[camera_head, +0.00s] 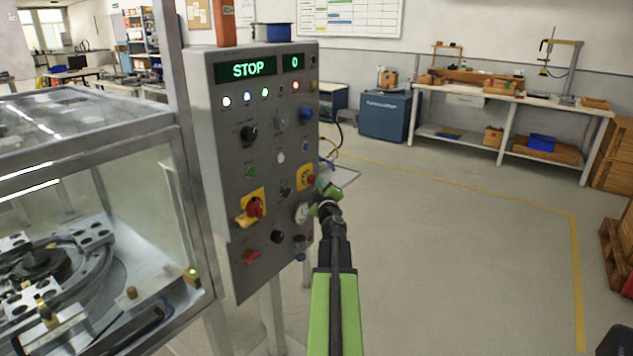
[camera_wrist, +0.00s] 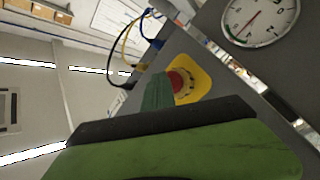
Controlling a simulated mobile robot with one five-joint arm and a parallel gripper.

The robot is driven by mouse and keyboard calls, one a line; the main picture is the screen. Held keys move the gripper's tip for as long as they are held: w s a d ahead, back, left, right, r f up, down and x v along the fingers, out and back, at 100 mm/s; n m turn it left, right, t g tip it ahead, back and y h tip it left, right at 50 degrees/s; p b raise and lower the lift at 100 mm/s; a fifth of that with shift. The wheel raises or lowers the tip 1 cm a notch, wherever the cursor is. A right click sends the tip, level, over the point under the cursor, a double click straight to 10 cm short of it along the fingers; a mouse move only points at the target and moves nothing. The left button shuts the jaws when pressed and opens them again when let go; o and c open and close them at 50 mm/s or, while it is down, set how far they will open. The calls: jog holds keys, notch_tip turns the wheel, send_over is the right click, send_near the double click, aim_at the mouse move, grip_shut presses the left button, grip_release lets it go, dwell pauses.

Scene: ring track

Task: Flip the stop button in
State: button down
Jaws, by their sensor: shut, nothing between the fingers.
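The grey control panel (camera_head: 225,130) stands upright left of my arm, and its display (camera_head: 247,69) reads STOP. The stop button, a red mushroom head on a yellow plate (camera_head: 304,178), sits on the panel's right part. In the wrist view the red button (camera_wrist: 181,82) shows on its yellow plate, partly hidden behind my green fingertip. My gripper (camera_head: 328,188) is shut and empty, just right of the button. In the wrist view my gripper (camera_wrist: 158,92) overlaps the button's edge; I cannot tell whether it touches.
A red and yellow rotary switch (camera_head: 253,207), a round gauge (camera_head: 302,212) and several knobs and lamps surround the button. The gauge also shows in the wrist view (camera_wrist: 258,20). A glass-walled machine (camera_head: 90,170) stands at left. The floor (camera_head: 460,240) at right is clear.

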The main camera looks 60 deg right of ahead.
jog(key=shift+s, duration=0.85)
jog(key=s, duration=0.5)
jog(key=shift+s, duration=0.1)
